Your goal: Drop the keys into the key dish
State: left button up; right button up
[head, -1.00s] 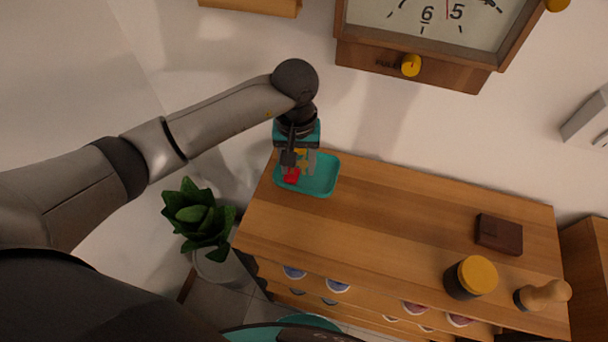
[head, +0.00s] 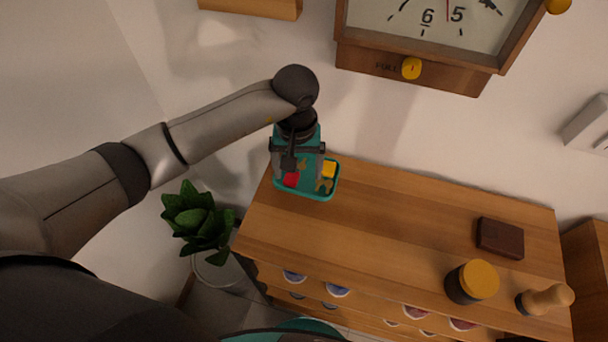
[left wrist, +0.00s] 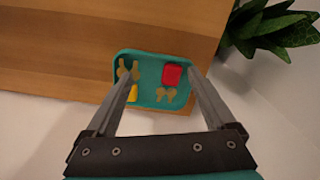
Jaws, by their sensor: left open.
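The teal key dish (head: 312,196) sits at the far left corner of the wooden cabinet top. Keys with a red tag (head: 291,180) and keys with a yellow tag (head: 328,170) lie inside it. In the left wrist view, the dish (left wrist: 150,83) holds the red tag (left wrist: 172,75) beside brass keys (left wrist: 166,94). The yellow tag (left wrist: 132,93) there is partly hidden by a finger, with brass keys (left wrist: 127,71) by it. My left gripper (head: 298,170) is open and empty over the dish, its fingers spread (left wrist: 160,72). My right gripper is not in view.
A potted plant (head: 198,222) is left of the cabinet. A clock (head: 425,25) hangs above. The cabinet's middle is clear.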

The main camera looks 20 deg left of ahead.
pick_arm(q)
notch_tip(320, 180, up, 15)
jog(key=shift+p, duration=0.3)
jog(key=shift+s, duration=0.1)
dwell(0.4)
